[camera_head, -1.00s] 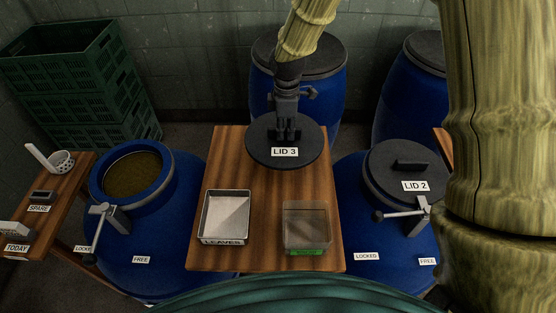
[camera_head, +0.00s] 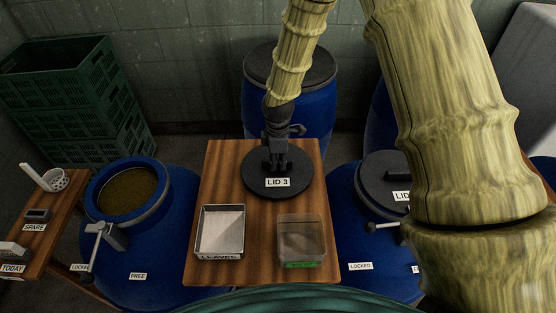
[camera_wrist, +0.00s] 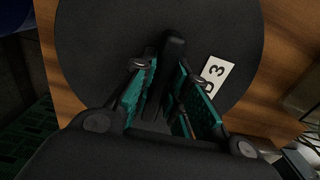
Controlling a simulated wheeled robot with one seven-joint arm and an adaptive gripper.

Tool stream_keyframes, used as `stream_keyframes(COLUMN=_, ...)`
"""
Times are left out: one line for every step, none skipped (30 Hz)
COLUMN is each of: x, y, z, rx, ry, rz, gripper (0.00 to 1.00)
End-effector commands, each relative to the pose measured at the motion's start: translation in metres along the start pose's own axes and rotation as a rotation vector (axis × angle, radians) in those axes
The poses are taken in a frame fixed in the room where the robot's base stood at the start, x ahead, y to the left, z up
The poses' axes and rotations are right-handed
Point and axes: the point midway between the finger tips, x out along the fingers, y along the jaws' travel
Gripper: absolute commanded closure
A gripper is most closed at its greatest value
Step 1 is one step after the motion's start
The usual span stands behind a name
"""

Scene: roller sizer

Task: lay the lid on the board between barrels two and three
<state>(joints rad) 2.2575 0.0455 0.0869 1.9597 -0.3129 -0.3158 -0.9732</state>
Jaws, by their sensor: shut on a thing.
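The round dark lid labelled LID 3 (camera_head: 300,190) is over the back half of the wooden board (camera_head: 217,160); I cannot tell whether it touches the board. My gripper (camera_head: 277,168) is shut on the lid's handle. In the wrist view the gripper's fingers (camera_wrist: 165,100) are on either side of the dark handle (camera_wrist: 174,48), above the lid (camera_wrist: 100,40). The open barrel (camera_head: 180,235) left of the board shows brownish contents. The barrel to the right (camera_head: 345,235) wears LID 2 (camera_head: 380,170), partly hidden by my arm.
A metal tray labelled LEAVES (camera_head: 221,232) and a clear box with a green label (camera_head: 301,240) stand on the board's front half. A lidded blue barrel (camera_head: 315,110) is behind the board. Green crates (camera_head: 70,95) are at back left. A side table (camera_head: 45,235) is at left.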

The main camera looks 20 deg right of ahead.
Motion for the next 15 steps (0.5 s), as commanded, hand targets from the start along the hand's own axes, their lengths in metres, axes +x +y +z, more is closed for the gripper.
stream_keyframes(x=-0.0005, y=0.0004, z=-0.0001, rx=0.000, ry=0.000, rz=0.001, gripper=1.00)
stream_keyframes(x=-0.0005, y=0.0004, z=-0.0001, rx=0.000, ry=0.000, rz=0.001, gripper=1.00)
stream_keyframes(x=-0.0005, y=0.0004, z=0.0000, rx=0.000, ry=0.000, rz=0.001, gripper=1.00)
stream_keyframes(x=-0.0005, y=0.0004, z=-0.0001, rx=0.000, ry=0.000, rz=0.001, gripper=1.00)
stream_keyframes(x=-0.0004, y=0.0004, z=0.0000, rx=0.000, ry=0.000, rz=0.001, gripper=1.00)
stream_keyframes(x=0.0002, y=0.0003, z=0.0000, rx=0.000, ry=0.000, rz=0.001, gripper=1.00)
stream_keyframes(x=0.0009, y=0.0003, z=0.0000, rx=0.000, ry=0.000, rz=0.001, gripper=1.00)
stream_keyframes(x=0.0017, y=0.0003, z=0.0000, rx=0.001, ry=0.000, rz=0.001, gripper=1.00)
stream_keyframes(x=0.0027, y=0.0003, z=0.0000, rx=0.001, ry=0.000, rz=0.000, gripper=1.00)
stream_keyframes(x=0.0026, y=0.0002, z=0.0001, rx=0.001, ry=0.000, rz=0.000, gripper=0.80)
stream_keyframes(x=0.0024, y=0.0002, z=0.0001, rx=0.001, ry=0.000, rz=0.000, gripper=0.75)
stream_keyframes(x=0.0024, y=0.0002, z=0.0001, rx=0.001, ry=0.000, rz=0.000, gripper=0.68)
stream_keyframes(x=0.0024, y=0.0002, z=0.0001, rx=0.001, ry=0.000, rz=0.000, gripper=0.63)
stream_keyframes(x=0.0024, y=0.0002, z=0.0001, rx=0.001, ry=0.000, rz=0.000, gripper=0.63)
stream_keyframes(x=0.0023, y=0.0002, z=0.0001, rx=0.001, ry=0.000, rz=0.000, gripper=0.63)
